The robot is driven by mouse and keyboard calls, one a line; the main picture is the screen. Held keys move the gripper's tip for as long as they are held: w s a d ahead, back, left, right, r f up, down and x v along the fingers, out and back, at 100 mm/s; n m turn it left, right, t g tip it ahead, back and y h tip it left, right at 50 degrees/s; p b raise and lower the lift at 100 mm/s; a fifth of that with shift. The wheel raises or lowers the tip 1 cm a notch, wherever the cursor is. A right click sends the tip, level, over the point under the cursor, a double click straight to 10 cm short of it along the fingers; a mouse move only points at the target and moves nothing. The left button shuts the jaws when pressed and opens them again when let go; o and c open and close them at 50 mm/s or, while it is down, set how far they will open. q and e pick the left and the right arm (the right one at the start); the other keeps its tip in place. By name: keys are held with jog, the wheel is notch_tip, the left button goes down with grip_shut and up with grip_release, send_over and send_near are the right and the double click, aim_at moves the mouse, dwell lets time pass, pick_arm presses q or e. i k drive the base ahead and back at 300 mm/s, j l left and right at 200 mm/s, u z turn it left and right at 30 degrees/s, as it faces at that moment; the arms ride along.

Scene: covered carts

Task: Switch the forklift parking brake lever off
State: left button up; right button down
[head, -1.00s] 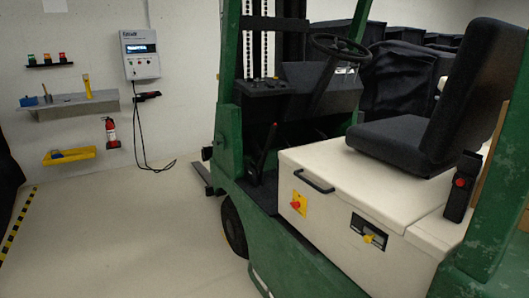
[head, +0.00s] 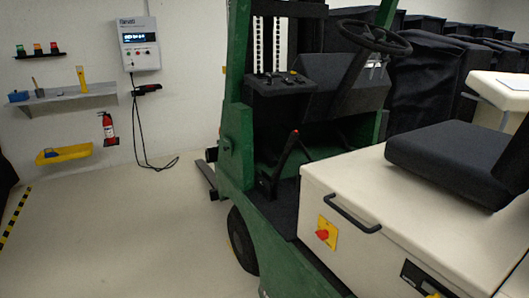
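The green forklift (head: 240,150) fills the middle and right of the head view. A black lever with a red tip (head: 284,155) stands on its floor area, left of the cream seat box and below the dashboard. It leans to the upper right; its base meets a dark bracket. I take this to be the parking brake lever. Neither of my grippers is in view.
The cream seat box (head: 400,195) has a black handle (head: 352,213) and a red knob on a yellow plate (head: 326,233). The steering wheel (head: 374,38) overhangs the cab. Covered carts (head: 425,75) stand behind. Floor (head: 130,240) at left is clear.

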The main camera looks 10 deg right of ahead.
aim_at(273, 180)
jog(key=i+u, duration=0.2)
jog(key=i, duration=0.3)
jog(key=i+l+u, duration=0.15)
jog(key=i, duration=0.35)
jog(key=i+l+u, duration=0.2)
jog(key=i, duration=0.25)
